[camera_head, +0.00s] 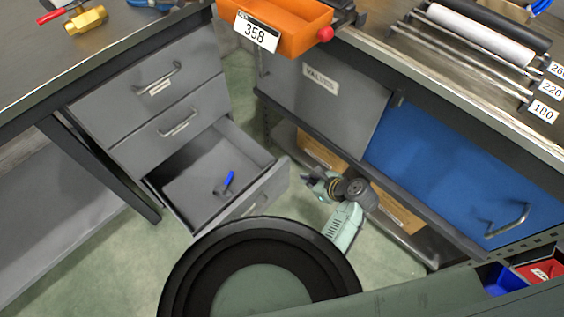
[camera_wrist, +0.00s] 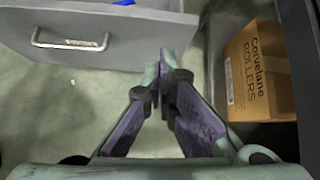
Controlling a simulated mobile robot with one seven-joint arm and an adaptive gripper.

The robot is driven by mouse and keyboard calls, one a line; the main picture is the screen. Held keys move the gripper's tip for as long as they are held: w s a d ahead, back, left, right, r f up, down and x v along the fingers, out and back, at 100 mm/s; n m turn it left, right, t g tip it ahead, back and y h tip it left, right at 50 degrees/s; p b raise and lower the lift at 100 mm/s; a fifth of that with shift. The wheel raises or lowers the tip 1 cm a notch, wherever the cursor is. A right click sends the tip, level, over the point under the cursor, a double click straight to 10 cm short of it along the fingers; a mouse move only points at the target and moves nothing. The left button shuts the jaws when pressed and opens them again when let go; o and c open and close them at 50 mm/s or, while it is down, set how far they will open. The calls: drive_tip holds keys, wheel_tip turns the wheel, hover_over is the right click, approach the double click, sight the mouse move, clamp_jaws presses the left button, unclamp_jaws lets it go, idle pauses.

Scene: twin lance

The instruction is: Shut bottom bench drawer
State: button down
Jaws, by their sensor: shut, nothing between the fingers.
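The bottom bench drawer (camera_head: 262,196) is pulled out from the grey drawer unit under the left bench in the head view. A blue object (camera_head: 229,180), perhaps a marker, lies inside it. Its front with a bar handle (camera_wrist: 70,40) shows at the upper left of the wrist view. My gripper (camera_head: 309,180) is just right of the drawer front in the head view. In the wrist view its fingertips (camera_wrist: 163,58) are together and empty, close to the right end of the drawer front. I cannot tell whether they touch it.
The two upper drawers (camera_head: 160,85) are shut. A cardboard box (camera_wrist: 260,75) marked "Corvelane Rollers" stands on the right, on a low shelf in the head view. A blue drawer front (camera_head: 455,175) is under the right bench. Green floor (camera_wrist: 75,110) is clear below the drawer.

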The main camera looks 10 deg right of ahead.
drive_tip(key=s+m, duration=0.1)
drive_tip(key=s, duration=0.1)
approach(277, 175)
wheel_tip(277, 175, down, 3)
drive_tip(key=shift+w+a+f+p, duration=0.15)
drive_tip(key=shift+w+a, duration=0.3)
drive_tip(key=shift+w, duration=0.25)
drive_tip(key=shift+w+a+r+p, duration=0.15)
drive_tip(key=shift+w+a, duration=0.3)
drive_tip(key=shift+w, duration=0.3)
drive_tip(key=shift+w+a+f, duration=0.1)
drive_tip(key=w+a+b, duration=0.2)
drive_tip(key=w+a, duration=0.7)
drive_tip(key=w, duration=0.4)
drive_tip(key=w+a+b, duration=0.3)
drive_tip(key=w+a, duration=0.7)
drive_tip(key=w, duration=0.4)
drive_tip(key=shift+a, duration=0.3)
drive_tip(key=shift+w, duration=0.1)
